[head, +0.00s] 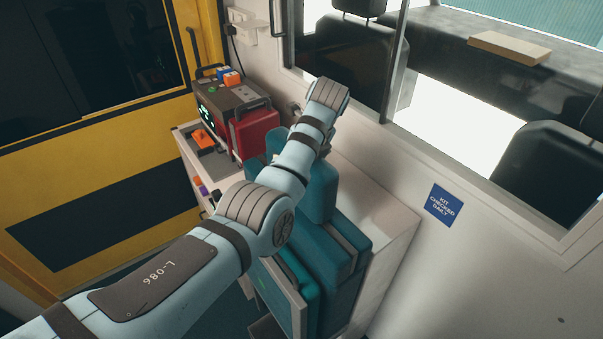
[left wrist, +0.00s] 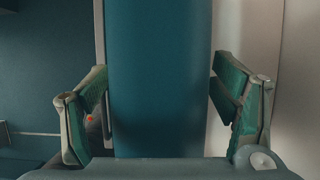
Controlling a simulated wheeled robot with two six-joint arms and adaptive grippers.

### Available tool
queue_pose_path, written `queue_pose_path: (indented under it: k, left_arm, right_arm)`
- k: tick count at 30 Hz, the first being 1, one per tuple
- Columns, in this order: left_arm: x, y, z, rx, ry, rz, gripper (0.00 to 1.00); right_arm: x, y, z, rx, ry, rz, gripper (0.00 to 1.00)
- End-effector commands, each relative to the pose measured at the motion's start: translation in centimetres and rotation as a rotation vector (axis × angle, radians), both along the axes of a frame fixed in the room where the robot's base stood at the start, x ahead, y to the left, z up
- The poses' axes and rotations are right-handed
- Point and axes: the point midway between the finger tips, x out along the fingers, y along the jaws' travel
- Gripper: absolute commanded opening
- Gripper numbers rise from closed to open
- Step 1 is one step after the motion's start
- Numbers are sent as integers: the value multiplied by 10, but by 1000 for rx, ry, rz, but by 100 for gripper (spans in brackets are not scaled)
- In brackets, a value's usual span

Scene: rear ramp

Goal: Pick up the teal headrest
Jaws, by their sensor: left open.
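A teal padded piece, which looks like the headrest (head: 316,198), stands upright on top of a larger teal seat or cushion stack (head: 325,250), partly hidden by my left arm in the head view. In the left wrist view a broad teal upright surface (left wrist: 158,70) fills the middle. My left gripper (left wrist: 160,90) is open, with one green-padded finger on each side of that surface. Gaps show between the pads and the teal sides. In the head view my left arm reaches over the seat and its fingers are hidden. My right gripper is not in view.
A pale cabinet (head: 400,235) stands beside the seat. A grey device (head: 232,105) with a red case (head: 256,133) and small coloured blocks (head: 229,76) sits behind it. A window (head: 455,100) and white wall with a blue sign (head: 443,205) are to the right.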

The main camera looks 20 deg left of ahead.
Motion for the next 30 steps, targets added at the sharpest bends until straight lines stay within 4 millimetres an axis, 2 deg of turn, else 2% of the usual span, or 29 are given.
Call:
queue_pose_path:
  k: [21,30]
  left_arm:
    - [0,-2,-5,0,0,-3,80]
    - [0,-2,-5,0,0,-3,32]
  right_arm:
    - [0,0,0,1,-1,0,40]
    - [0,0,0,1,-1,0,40]
